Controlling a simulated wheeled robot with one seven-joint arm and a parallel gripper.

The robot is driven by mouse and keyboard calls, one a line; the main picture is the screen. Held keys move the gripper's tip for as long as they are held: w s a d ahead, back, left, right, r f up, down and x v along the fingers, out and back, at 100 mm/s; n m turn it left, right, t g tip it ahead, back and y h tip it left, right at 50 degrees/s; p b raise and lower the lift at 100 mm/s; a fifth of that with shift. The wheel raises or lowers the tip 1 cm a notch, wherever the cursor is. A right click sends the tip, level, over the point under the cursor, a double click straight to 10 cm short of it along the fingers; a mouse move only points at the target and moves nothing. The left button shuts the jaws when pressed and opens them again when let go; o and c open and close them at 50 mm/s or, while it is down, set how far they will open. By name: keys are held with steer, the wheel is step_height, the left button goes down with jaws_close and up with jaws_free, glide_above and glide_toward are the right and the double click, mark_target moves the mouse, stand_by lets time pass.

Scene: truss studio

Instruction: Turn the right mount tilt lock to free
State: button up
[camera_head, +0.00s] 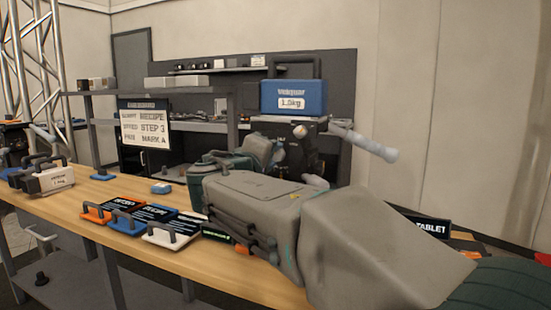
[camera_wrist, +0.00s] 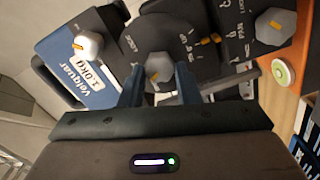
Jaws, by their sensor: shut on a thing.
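In the wrist view, my gripper (camera_wrist: 160,76) has its two blue-grey fingers on either side of a grey hexagonal knob (camera_wrist: 158,64) with an orange mark, and is shut on it. The knob sits on a round black dial (camera_wrist: 150,38) with small white lettering, too blurred to read surely. A second grey knob (camera_wrist: 275,27) with an orange mark is at the upper right. In the head view, the black mount (camera_head: 298,152) stands under a blue box (camera_head: 293,97) marked 1.0kg. My arm hides the gripper and knob there.
A pale handle (camera_head: 365,140) sticks out right from the mount. A white knob (camera_wrist: 88,44) is beside the blue box in the wrist view. Several handled plates (camera_head: 165,234) lie on the wooden table (camera_head: 95,199), left of my arm. A shelf with a sign (camera_head: 145,124) stands behind.

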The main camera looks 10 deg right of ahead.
steer(key=shift+f+n, duration=0.2)
steer(key=shift+n, duration=1.7)
steer(key=o, duration=1)
steer(key=shift+a, duration=0.1)
steer(key=shift+c, duration=0.2)
steer(key=p+v, duration=0.1)
steer(key=v, duration=1.3)
steer(key=shift+p, duration=0.4)
